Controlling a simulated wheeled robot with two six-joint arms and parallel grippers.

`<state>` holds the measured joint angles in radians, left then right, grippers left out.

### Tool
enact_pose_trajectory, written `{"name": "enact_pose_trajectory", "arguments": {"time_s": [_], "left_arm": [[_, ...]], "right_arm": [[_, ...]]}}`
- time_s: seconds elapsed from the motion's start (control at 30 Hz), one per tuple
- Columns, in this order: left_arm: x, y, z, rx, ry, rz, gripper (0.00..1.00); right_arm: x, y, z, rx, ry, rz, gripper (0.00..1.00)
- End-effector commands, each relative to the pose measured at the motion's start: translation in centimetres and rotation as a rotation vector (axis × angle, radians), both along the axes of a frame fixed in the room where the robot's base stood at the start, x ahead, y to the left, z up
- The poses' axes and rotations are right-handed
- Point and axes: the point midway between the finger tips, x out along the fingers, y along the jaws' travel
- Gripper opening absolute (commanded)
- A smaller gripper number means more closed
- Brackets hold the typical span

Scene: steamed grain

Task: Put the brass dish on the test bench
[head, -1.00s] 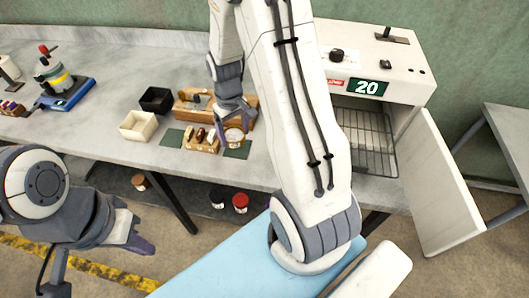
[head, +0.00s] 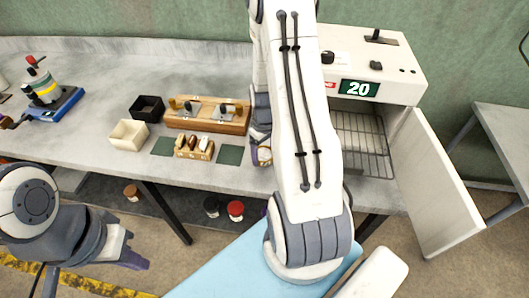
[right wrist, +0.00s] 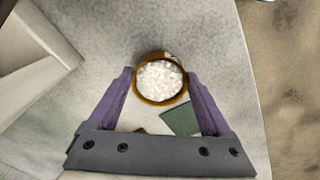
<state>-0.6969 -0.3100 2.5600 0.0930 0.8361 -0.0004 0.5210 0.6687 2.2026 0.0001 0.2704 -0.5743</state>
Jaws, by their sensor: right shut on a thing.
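The brass dish (right wrist: 140,92), filled with white grain, is between the purple fingers of my right gripper (right wrist: 161,84) in the right wrist view. The gripper is shut on it. In the head view, my right arm hides most of this gripper (head: 259,148), and only part of the dish (head: 265,156) shows. They are over the grey bench (head: 95,98), right of the green mats; I cannot tell how high. My left gripper (head: 134,257) is low at the left, in front of the bench and away from the dish. Its finger gap is unclear.
A white oven (head: 395,64) reading 20 stands open at the right, its door (head: 440,185) swung outward over the floor. A wooden block (head: 207,114), small rack (head: 194,148), black box (head: 147,108) and cream box (head: 128,134) stand left of the dish. A bare green mat (head: 230,155) lies nearby.

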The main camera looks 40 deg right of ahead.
Motion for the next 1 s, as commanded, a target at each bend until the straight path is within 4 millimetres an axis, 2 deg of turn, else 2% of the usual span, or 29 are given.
{"name": "enact_pose_trajectory", "arguments": {"time_s": [0.1, 0.43, 0.47, 0.5, 0.77, 0.87, 1.0], "left_arm": [[0.0, 0.0, 0.1, 0.000, 0.000, 0.000, 0.00], [0.0, 0.0, -0.3, 0.000, 0.000, 0.000, 0.00], [0.0, 0.0, -0.2, 0.000, 0.000, 0.000, 0.00], [0.0, 0.0, -0.2, 0.000, 0.000, 0.000, 0.00], [0.0, 0.0, 0.0, 0.000, 0.000, 0.000, 0.00], [0.0, 0.0, 0.0, 0.000, 0.000, 0.000, 0.00], [0.0, 0.0, -0.3, 0.000, 0.000, 0.000, 0.00]], "right_arm": [[0.0, 0.0, -0.7, 0.000, 0.000, -0.001, 0.25], [0.0, -0.1, -1.1, -0.001, -0.001, -0.001, 0.25], [0.0, -0.1, -1.1, -0.001, -0.001, -0.001, 0.87], [0.0, -0.1, -1.0, -0.001, -0.001, -0.001, 1.00], [0.0, -0.1, -0.8, -0.001, -0.001, -0.001, 1.00], [0.1, -0.1, -0.2, -0.002, -0.003, -0.001, 1.00], [0.1, -0.1, 1.9, -0.004, -0.007, -0.001, 1.00]]}}
